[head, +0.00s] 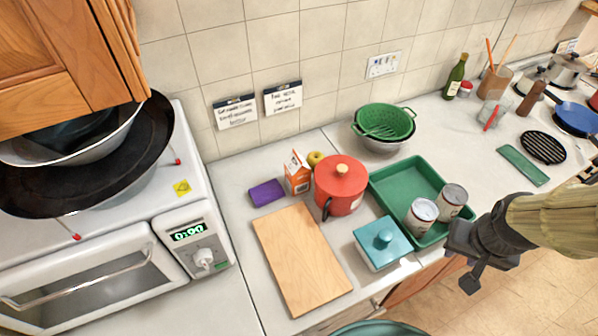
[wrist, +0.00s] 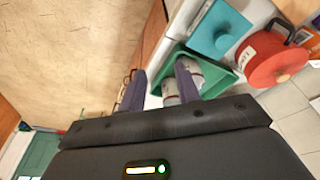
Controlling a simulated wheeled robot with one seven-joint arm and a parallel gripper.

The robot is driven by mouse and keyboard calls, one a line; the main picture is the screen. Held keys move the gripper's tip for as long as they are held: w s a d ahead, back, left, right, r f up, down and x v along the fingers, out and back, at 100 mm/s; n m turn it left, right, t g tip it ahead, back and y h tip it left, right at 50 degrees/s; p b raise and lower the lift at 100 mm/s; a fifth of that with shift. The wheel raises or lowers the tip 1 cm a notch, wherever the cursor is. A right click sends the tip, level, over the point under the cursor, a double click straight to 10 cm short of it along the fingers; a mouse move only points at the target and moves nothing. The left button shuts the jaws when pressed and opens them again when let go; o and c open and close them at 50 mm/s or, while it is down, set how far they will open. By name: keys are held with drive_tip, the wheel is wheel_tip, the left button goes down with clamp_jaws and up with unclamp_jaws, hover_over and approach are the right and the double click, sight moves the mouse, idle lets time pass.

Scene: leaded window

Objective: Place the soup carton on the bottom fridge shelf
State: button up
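The soup carton (head: 298,175), an orange and white gable-topped carton, stands upright on the counter in the head view. It is between a purple block and a red pot. My gripper (head: 464,257) is at the right of the head view, beside the front of the green tray and well away from the carton. In the wrist view its two fingers (wrist: 161,68) are apart with nothing held between them. No fridge or fridge shelf can be identified.
The red pot (head: 341,187) stands close right of the carton, with a yellow fruit (head: 315,158) behind. A purple block (head: 266,193) lies left. A bare wooden board (head: 301,258) lies in front. The green tray (head: 388,187) holds two cans. A teal lidded dish (head: 372,250) stands nearby.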

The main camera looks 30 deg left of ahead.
drive_tip(key=w+a+f+n+t+y, duration=0.1)
drive_tip(key=w+a+f+n, duration=0.1)
drive_tip(key=w+a+f, duration=0.1)
drive_tip(key=w+a+f+n+t+y+b, duration=0.1)
drive_tip(key=w+a+f+n+t+y, duration=0.1)
drive_tip(key=a, duration=0.4)
drive_tip(key=w+a+f+n+t+y+b, duration=0.1)
drive_tip(key=w+a+f+n, duration=0.3)
drive_tip(key=a+f, duration=0.1)
drive_tip(key=shift+w+a+f+y, duration=0.2)
drive_tip(key=shift+w+f+y, duration=0.1)
drive_tip(key=shift+f, duration=0.2)
drive_tip(key=s+a+n+t+y+b, duration=0.1)
drive_tip(key=s+a+t+y, duration=0.1)
drive_tip(key=a+y, duration=0.2)
drive_tip(key=s+a+n+t+y+b, duration=0.1)
drive_tip(key=a+y, duration=0.4)
drive_tip(key=a, duration=0.6)
drive_tip(key=shift+s+t, duration=0.7)
drive_tip(key=shift+t, duration=0.2)
drive_tip(key=shift+a+f, duration=0.1)
